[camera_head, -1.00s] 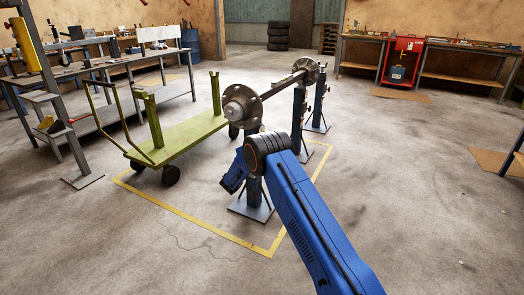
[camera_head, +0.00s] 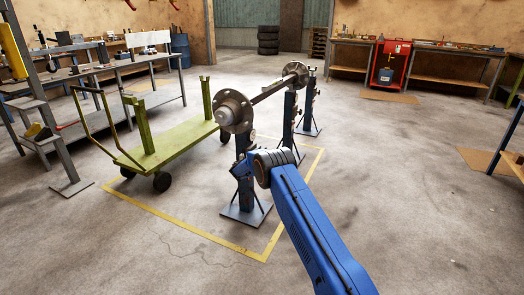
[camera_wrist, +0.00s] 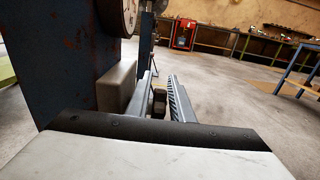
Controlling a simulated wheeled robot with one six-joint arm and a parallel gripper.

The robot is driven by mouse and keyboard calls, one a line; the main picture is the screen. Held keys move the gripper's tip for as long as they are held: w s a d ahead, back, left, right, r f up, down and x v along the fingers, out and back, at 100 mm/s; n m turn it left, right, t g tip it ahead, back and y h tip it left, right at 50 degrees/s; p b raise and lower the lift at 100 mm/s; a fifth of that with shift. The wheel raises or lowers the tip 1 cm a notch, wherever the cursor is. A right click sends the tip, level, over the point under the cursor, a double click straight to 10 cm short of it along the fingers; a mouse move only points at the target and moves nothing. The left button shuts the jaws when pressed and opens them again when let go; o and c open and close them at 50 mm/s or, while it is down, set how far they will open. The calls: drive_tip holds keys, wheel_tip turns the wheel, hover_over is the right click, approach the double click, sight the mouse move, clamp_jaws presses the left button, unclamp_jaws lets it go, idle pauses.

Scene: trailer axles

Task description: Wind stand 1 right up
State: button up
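In the head view the nearest stand (camera_head: 245,200) is a blue post on a flat square base. It holds up the near hub (camera_head: 233,111) of the axle (camera_head: 268,92). My gripper (camera_wrist: 162,85) is beside this post; in the head view my wrist hides its fingers. In the wrist view its two fingers are apart, with a small dark knob (camera_wrist: 159,102) showing between them. I cannot tell whether they touch it. The blue post (camera_wrist: 70,65) with a grey box (camera_wrist: 117,85) on its side fills the left.
Two more stands, a middle one (camera_head: 289,118) and a far one (camera_head: 310,105), stand behind. A green cart (camera_head: 182,141) is on the left, partly inside the yellow floor outline (camera_head: 190,234). Benches line the left and back.

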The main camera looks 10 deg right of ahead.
drive_tip(key=shift+x, duration=0.85)
clamp_jaws()
drive_tip(key=shift+s+a+r+t+h, duration=0.1)
drive_tip(key=shift+s+r+t+h, duration=0.1)
drive_tip(key=shift+t+h, duration=0.35)
drive_tip(key=shift+s+a+r+t+h, duration=0.15)
drive_tip(key=shift+r+t+h, duration=0.2)
drive_tip(key=shift+t, duration=0.35)
drive_tip(key=shift+s+a+r+t+h, duration=0.1)
drive_tip(key=shift+s+t+h, duration=0.05)
drive_tip(key=shift+t+h, duration=0.45)
